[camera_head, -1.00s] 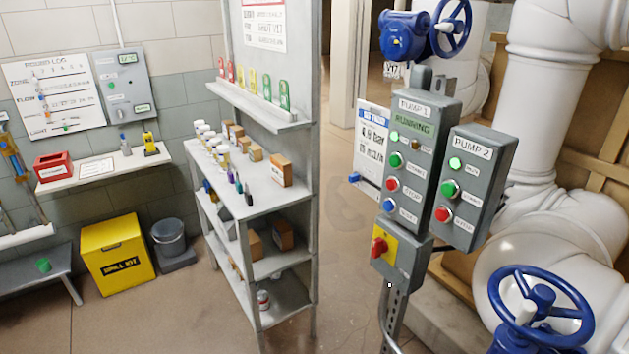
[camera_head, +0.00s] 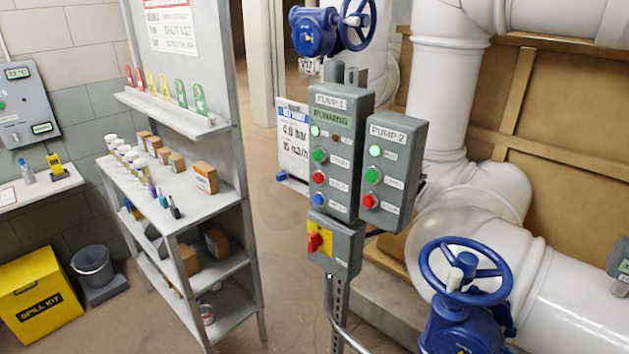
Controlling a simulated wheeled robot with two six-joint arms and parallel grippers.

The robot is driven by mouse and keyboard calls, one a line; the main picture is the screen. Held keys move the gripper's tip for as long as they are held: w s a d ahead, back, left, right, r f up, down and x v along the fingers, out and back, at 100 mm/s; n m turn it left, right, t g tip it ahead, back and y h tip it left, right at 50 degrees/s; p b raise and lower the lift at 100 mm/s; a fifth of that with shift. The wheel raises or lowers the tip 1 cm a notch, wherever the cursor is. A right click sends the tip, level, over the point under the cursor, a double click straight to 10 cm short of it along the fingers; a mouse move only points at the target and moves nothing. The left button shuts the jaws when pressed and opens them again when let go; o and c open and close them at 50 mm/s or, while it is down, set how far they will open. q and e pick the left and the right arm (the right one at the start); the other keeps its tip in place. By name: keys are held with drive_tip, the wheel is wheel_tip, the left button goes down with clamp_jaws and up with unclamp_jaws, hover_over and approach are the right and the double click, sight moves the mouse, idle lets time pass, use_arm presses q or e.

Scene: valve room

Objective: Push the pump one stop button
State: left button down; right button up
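The pump 1 box (camera_head: 340,155) is a grey panel on a post, right of the middle in the head view. Its display reads RUNNING. Below a lit green lamp it has a green button (camera_head: 319,155), a red button (camera_head: 319,178) and a blue button (camera_head: 319,199). The small labels are blurred; the red one's label seems to read STOP. The pump 2 box (camera_head: 396,170) stands right beside it, with its own green and red buttons. Neither of my grippers is in view.
A blue handwheel valve (camera_head: 463,275) is in front at right. A grey shelf (camera_head: 185,205) with bottles and boxes stands left. Open floor shows between the shelf and the post.

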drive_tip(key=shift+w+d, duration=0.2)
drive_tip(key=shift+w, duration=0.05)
